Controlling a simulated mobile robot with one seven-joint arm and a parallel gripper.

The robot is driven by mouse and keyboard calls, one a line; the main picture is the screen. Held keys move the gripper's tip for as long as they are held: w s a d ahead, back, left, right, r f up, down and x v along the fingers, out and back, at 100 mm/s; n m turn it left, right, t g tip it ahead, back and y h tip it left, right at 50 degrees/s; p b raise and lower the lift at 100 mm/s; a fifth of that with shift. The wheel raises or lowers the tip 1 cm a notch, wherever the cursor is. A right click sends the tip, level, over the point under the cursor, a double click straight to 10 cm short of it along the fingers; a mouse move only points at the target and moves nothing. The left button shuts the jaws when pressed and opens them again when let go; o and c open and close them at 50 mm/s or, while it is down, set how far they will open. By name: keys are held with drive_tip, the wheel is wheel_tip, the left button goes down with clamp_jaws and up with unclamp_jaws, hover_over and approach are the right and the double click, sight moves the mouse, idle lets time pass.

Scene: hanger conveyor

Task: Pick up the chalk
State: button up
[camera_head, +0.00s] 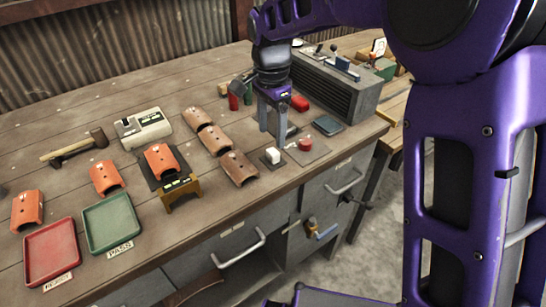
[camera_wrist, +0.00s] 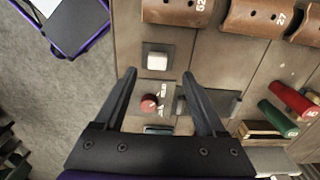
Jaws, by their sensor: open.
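A small white block (camera_head: 272,154), the most chalk-like thing I see, sits on a dark square pad near the workbench's front edge. It also shows in the wrist view (camera_wrist: 157,61), just beyond my fingertips and roughly centred between them. I cannot tell for certain that it is the chalk. My gripper (camera_head: 273,131) points down over the bench behind the block. Its two fingers are spread apart with nothing between them, as the wrist view also shows (camera_wrist: 159,75).
A red button (camera_head: 305,144) on a plate stands right of the block. Curved brown tiles (camera_head: 239,168) lie to its left. Red (camera_wrist: 295,100) and green (camera_wrist: 278,118) cylinders lie near my gripper. A grey machine (camera_head: 335,85) stands behind. Red (camera_head: 52,252) and green (camera_head: 112,222) trays are at left.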

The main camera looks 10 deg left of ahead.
sight(273, 151)
drive_tip(key=f, duration=0.2)
drive_tip(key=f+b, duration=0.1)
drive_tip(key=f, duration=0.2)
drive_tip(key=shift+s+d+f, duration=0.15)
drive_tip(key=shift+d, duration=0.05)
clamp_jaws()
